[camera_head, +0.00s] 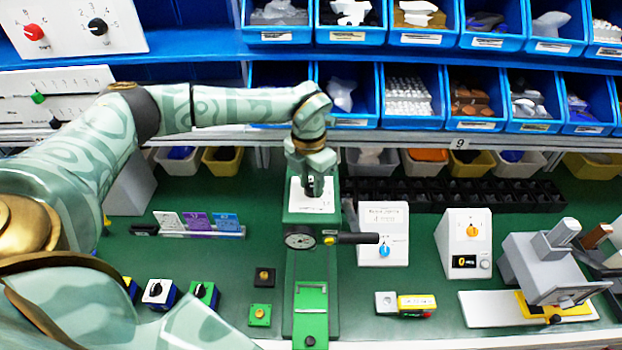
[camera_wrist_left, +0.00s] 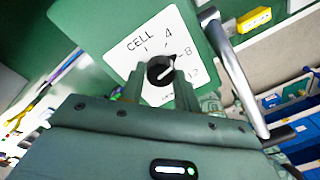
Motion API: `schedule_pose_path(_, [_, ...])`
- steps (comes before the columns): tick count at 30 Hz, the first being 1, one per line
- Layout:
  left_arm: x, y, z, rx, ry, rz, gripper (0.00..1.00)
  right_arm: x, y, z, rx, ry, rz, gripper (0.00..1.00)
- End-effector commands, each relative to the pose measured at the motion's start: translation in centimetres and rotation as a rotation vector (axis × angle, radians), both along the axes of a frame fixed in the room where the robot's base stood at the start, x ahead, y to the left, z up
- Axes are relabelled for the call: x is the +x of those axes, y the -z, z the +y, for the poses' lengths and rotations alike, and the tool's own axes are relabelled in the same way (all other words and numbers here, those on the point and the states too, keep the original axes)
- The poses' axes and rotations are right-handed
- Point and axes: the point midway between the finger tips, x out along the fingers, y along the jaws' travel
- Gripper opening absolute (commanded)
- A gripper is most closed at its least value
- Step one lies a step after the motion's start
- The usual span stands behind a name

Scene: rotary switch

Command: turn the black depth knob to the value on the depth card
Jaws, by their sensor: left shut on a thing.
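The black depth knob (camera_wrist_left: 160,71) sits on a white plate (camera_wrist_left: 148,40) marked CELL, 4, 8 and 12. My left gripper (camera_wrist_left: 161,84) is shut on the knob, one finger on each side. In the head view my left gripper (camera_head: 312,186) is at the white plate (camera_head: 312,205) on top of the green machine and hides most of the knob. White, purple and blue cards (camera_head: 197,222) stand in a rack at the left; their writing is too small to read.
A box with a blue knob (camera_head: 383,222) and one with an orange knob (camera_head: 463,262) stand to the right. Small switch boxes (camera_head: 158,291) are at front left. Blue bins fill the back shelves.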

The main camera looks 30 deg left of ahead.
Motion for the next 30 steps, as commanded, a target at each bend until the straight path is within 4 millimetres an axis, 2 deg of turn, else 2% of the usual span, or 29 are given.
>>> schedule_pose_path(18, [0.0, -0.2, 0.0, 0.000, -0.477, -0.004, 0.09, 0.2, -2.4, -0.2, -0.003, 0.000, -0.004, 0.36])
schedule_pose_path(30, [0.1, -0.2, 0.0, -0.002, -0.601, -0.006, 0.09, 0.2, -2.8, -0.2, -0.003, -0.001, -0.005, 0.36])
